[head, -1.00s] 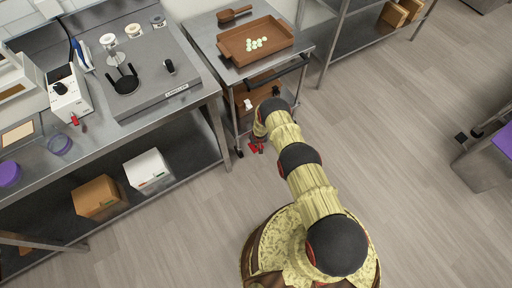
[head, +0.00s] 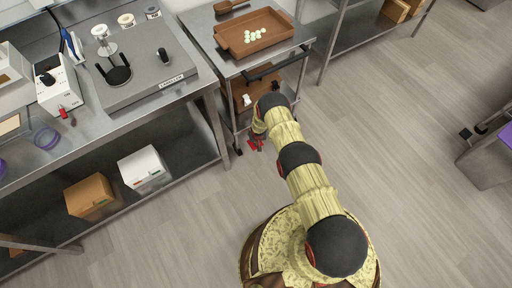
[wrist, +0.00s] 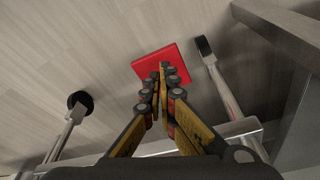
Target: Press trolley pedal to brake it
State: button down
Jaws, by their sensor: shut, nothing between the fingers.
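The trolley (head: 232,62) is a steel cart beside the workbench, with a tray on its top. Its red pedal (wrist: 163,64) is a flat square plate low by the floor, between two trolley casters (wrist: 80,102) in the wrist view. In the head view the red pedal (head: 254,144) shows beside the end of my arm. My gripper (wrist: 163,72) is shut and empty, its fingertips overlapping the near edge of the pedal in the wrist view. I cannot tell whether they touch it. The gripper is mostly hidden by my arm in the head view.
A brown tray (head: 281,45) with pale round pieces sits on the trolley. The workbench (head: 200,92) with a labeller stands at left, boxes (head: 92,197) on its lower shelf. A steel rack (head: 352,40) stands behind.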

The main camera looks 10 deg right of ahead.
jog(key=shift+b+x, duration=1.9)
jog(key=shift+b, duration=0.9)
jog(key=shift+s+x, duration=0.15)
jog(key=shift+x, duration=0.45)
jog(key=shift+s+x, duration=0.15)
jog(key=shift+x, duration=0.4)
jog(key=shift+f, duration=0.1)
jog(key=shift+s, duration=0.1)
jog(key=s+r+p, duration=0.1)
jog(key=p, duration=0.3)
jog(key=s+p, duration=0.1)
jog(key=p, duration=0.3)
jog(key=shift+s+a+r, duration=0.15)
jog(key=shift+s, duration=0.25)
